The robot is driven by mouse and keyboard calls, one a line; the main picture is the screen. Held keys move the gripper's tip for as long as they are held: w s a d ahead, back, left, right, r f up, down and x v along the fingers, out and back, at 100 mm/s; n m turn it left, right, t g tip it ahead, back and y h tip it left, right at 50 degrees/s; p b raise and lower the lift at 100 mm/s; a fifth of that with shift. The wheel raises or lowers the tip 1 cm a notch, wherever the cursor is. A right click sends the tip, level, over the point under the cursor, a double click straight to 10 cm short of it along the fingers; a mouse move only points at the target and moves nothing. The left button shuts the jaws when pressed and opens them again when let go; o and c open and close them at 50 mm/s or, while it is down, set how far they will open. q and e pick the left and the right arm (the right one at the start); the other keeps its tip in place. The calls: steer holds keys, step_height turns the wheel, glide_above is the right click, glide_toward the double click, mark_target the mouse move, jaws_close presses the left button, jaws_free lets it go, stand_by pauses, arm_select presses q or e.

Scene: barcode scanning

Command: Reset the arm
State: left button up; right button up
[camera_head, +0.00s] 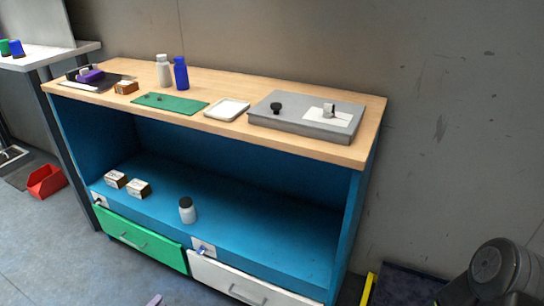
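Only a small pale tip of what seems to be my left gripper (154,300) shows at the bottom edge, in front of the green drawer. Its fingers are cut off by the frame, so I cannot tell whether it is open or shut or holds anything. A dark rounded arm link of mine shows at the bottom right corner. My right gripper is not in view.
A blue workbench with a wooden top (225,88) carries a blue bottle (181,75), a white bottle (164,72), a green mat (180,106), a white tray (238,104) and a grey box (285,122). Its shelf holds small boxes and a dark-capped jar (187,212).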

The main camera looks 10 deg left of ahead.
arm_select(q)
steer(key=d+f+m+g+h, duration=0.2)
steer(key=d+m+g+h, duration=0.55)
steer(key=d, duration=1.75)
steer(key=s+d+f+m+g+y, duration=0.1)
steer(key=s+d+m+g+y, duration=0.3)
steer(key=s+d+g, duration=0.8)
steer(key=s+r+m+t+y, duration=0.1)
steer(key=s+r+t+y, duration=0.3)
steer(key=s, duration=0.5)
step_height(320, 180, up, 24)
steer(key=p, duration=2.2)
steer(key=shift+w+d+f+g+p, duration=0.2)
steer(key=shift+d+f+g+p, duration=0.1)
steer(key=shift+d+g, duration=0.15)
steer(key=shift+y, duration=0.25)
